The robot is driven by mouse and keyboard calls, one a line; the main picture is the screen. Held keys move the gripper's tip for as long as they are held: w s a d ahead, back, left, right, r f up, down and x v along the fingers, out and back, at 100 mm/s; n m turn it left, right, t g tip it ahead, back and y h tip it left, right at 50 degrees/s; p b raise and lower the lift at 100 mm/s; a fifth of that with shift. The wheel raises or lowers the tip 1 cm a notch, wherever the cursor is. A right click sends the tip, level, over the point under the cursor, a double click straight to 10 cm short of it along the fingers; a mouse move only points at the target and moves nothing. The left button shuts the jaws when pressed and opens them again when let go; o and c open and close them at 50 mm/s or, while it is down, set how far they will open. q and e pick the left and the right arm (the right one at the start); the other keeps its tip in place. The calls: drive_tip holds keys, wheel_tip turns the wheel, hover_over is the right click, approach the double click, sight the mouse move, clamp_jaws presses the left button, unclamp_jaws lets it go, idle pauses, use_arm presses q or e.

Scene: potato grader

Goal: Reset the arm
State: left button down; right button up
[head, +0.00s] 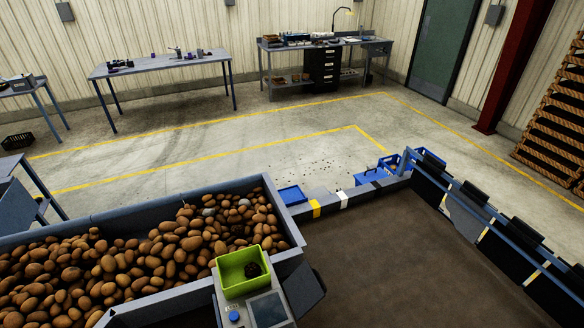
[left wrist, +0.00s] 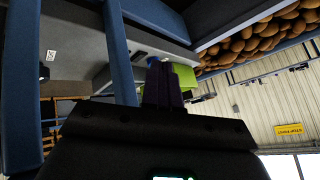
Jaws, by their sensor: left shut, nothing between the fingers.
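Neither of my arms shows in the head view. In the left wrist view my left gripper (left wrist: 162,85) is dark, its fingers together with nothing held. It is seen with blue-grey frame bars (left wrist: 122,55) close by, and part of a green bin (left wrist: 187,76) shows behind its fingers. I cannot tell whether it touches the frame. My right gripper is in neither view.
In the head view a long trough (head: 140,200) is full of potatoes (head: 110,262). The green bin (head: 245,289) holds a dark lump, beside a control panel (head: 268,309). A brown belt (head: 390,265) lies clear at right, edged by a blue rail (head: 480,215). Benches stand behind.

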use_arm(q)
drive_tip(key=s+n+g, duration=0.4)
drive_tip(key=s+n, duration=0.1)
drive_tip(key=s, duration=0.6)
drive_tip(key=shift+s+d+r+p, duration=0.25)
drive_tip(key=shift+d+p, duration=0.1)
drive_tip(key=shift+d, duration=0.1)
